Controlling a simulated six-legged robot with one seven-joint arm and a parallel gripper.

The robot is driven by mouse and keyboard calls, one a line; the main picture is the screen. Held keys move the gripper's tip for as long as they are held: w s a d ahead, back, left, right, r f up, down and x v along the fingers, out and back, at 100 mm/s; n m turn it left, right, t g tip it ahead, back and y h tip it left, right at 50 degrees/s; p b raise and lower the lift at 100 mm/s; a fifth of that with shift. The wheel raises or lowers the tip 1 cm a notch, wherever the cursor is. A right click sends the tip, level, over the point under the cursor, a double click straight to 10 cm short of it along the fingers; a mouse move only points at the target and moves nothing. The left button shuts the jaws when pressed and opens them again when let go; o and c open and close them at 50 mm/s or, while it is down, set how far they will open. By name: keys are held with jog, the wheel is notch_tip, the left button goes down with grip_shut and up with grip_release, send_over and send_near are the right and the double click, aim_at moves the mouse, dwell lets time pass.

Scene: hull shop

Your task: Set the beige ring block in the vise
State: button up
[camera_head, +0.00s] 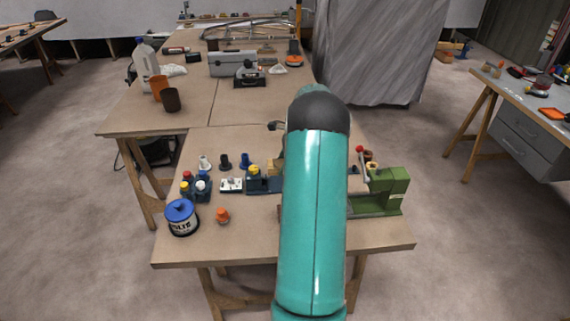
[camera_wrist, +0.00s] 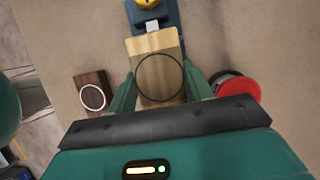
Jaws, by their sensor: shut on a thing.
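The beige ring block (camera_wrist: 152,47), a wooden block with a thin dark ring on its face, is between the fingers of my gripper (camera_wrist: 160,92) in the wrist view. The gripper is shut on its sides. A blue tool that looks like the vise (camera_wrist: 168,14) is at the top of that view, with a yellow dome and a pale grey piece facing the block's far end. Whether the block touches it, I cannot tell. In the head view the blue tool (camera_head: 265,184) stands on the near bench; my arm hides the gripper.
A dark block with a white ring (camera_wrist: 93,94) and a red round thing (camera_wrist: 238,88) flank my gripper. A green machine (camera_head: 388,186) stands right of my arm. A blue-lidded tin (camera_head: 181,218), an orange piece (camera_head: 222,215) and several small bottles are left.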

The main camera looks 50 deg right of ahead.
aim_at(279, 183)
jog(key=shift+a, duration=0.15)
jog(key=shift+w+f, duration=0.1)
jog(key=shift+f, duration=2.65)
jog(key=shift+f, duration=0.6)
jog(key=o, duration=0.7)
jog(key=shift+o, duration=0.2)
jog(key=shift+v, duration=5.55)
